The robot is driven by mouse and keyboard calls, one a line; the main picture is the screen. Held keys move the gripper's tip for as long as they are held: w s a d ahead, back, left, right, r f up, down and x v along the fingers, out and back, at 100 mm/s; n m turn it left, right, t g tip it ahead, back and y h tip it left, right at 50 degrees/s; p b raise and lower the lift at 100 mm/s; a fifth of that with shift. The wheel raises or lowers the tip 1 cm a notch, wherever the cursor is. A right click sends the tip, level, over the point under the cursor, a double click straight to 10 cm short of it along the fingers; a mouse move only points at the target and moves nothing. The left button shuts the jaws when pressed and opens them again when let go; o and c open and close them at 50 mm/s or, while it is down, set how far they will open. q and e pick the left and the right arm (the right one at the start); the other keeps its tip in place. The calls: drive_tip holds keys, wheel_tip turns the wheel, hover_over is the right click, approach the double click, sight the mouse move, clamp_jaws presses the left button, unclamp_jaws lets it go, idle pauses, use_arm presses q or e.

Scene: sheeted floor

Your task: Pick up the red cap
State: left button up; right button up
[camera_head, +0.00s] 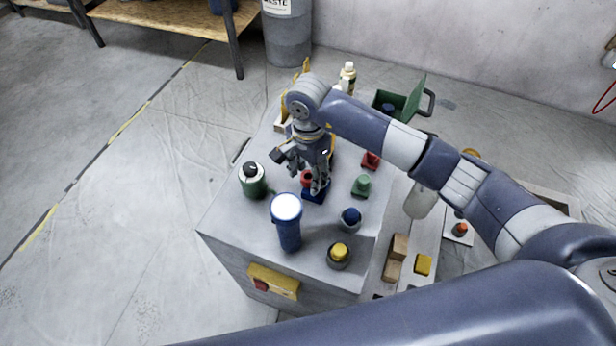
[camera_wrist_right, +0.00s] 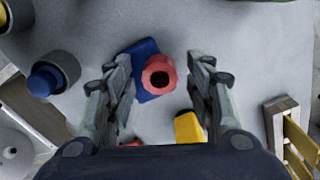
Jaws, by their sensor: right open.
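A red, rounded cap-like piece (camera_head: 306,178) with a dark hole in its top sits over a blue block (camera_head: 318,196) on the grey worktop. In the right wrist view the red piece (camera_wrist_right: 158,75) lies between the fingers, with the blue block (camera_wrist_right: 143,49) partly beneath it. My right gripper (camera_head: 303,180) is open, pointing down over it. In the wrist view its fingers (camera_wrist_right: 160,68) stand on either side with visible gaps. Another red piece (camera_head: 371,160) stands to the right, near a green one. My left gripper is not in view.
A blue bottle with a white top (camera_head: 287,222), a dark green jar (camera_head: 252,182), a blue-topped holder (camera_head: 350,219) and a yellow-topped holder (camera_head: 338,254) stand near the gripper. A green open box (camera_head: 398,103) is behind. The front left of the worktop is clear.

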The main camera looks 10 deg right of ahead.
drive_tip(key=shift+c, duration=0.5)
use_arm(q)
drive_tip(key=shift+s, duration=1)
use_arm(e)
clamp_jaws()
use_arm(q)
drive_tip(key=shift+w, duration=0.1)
